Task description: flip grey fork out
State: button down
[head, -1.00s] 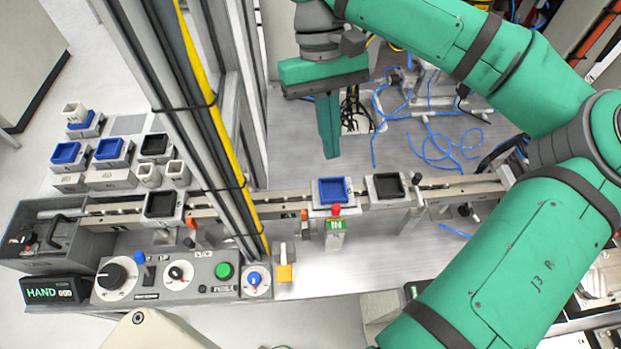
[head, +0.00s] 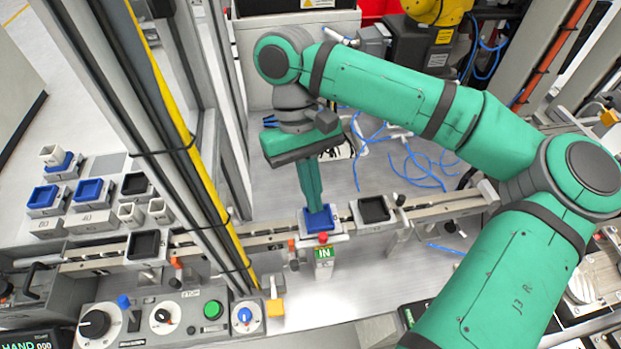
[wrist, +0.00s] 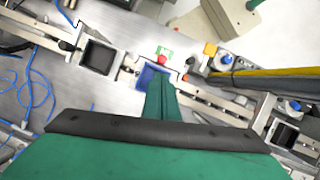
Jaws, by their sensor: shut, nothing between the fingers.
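My gripper (head: 317,207) is shut and empty, pointing down with its tips over the blue tray (head: 323,222) on the rail. The tips overlap the tray in the picture; contact cannot be told. In the wrist view my gripper (wrist: 158,82) also covers part of the blue tray (wrist: 146,77). A red-topped stop (head: 323,238) with a green "IN" sign (head: 324,253) stands just in front of the tray. I cannot pick out a grey fork for certain; it may be small or hidden near these parts.
A black tray (head: 373,209) sits on the rail to the right, with a dark knob (head: 400,199) beside it. An orange-topped post (head: 291,244) stands left of the sign. A grey column with a yellow cable (head: 205,170) rises on the left. A control panel (head: 165,318) lies in front.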

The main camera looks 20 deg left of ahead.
aim_at(323, 237)
jog(key=shift+x, duration=2.05)
jog(key=shift+s+d, duration=0.1)
jog(key=shift+d, duration=0.1)
jog(key=shift+s+d, duration=0.55)
jog(key=shift+s, duration=0.7)
jog(key=shift+w+r, duration=0.15)
jog(key=shift+r, duration=0.1)
jog(key=v, duration=0.9)
jog(key=shift+r, duration=0.25)
